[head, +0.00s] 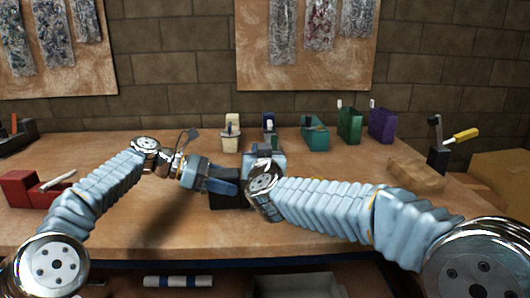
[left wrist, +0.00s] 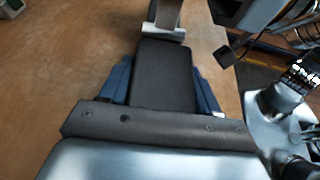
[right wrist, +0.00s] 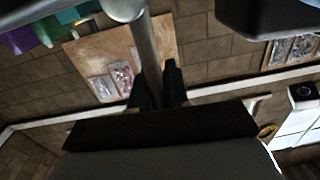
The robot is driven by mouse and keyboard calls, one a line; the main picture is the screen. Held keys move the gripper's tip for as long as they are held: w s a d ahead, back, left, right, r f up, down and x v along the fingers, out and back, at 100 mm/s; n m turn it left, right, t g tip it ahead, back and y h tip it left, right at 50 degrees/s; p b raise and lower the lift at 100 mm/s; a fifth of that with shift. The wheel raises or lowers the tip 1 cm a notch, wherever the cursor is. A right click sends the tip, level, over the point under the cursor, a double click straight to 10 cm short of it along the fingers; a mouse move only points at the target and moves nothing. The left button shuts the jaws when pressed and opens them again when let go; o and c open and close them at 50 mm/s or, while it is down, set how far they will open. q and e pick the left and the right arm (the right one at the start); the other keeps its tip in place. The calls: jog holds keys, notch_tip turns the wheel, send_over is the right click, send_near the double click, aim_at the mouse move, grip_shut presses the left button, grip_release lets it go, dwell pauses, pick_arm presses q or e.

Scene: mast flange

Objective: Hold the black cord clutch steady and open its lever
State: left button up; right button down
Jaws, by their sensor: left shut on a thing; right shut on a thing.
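The black cord clutch (head: 228,202) is near the middle of the bench, partly hidden by my grippers in the head view. My left gripper (head: 215,185) is shut on its body; in the left wrist view the black body (left wrist: 165,75) fills the space between blue fingers. My right gripper (head: 266,160) is over the clutch, its fingertips hidden in the head view. In the right wrist view its dark fingers (right wrist: 157,88) are shut on the grey lever (right wrist: 150,50), a rod with a rounded end. I cannot tell the lever's exact angle.
A red clutch (head: 35,188) with a white lever stands at the left. Cream (head: 231,138), teal (head: 315,137), green (head: 349,125) and purple (head: 381,125) clutches line the back. Bench is clear front left.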

jog(key=shift+a+n, duration=0.2)
jog(key=shift+n, duration=0.1)
jog(key=c, duration=1.5)
grip_release()
jog(key=s, duration=1.2)
jog(key=shift+d, duration=0.3)
pick_arm(q)
jog(key=o, duration=1.4)
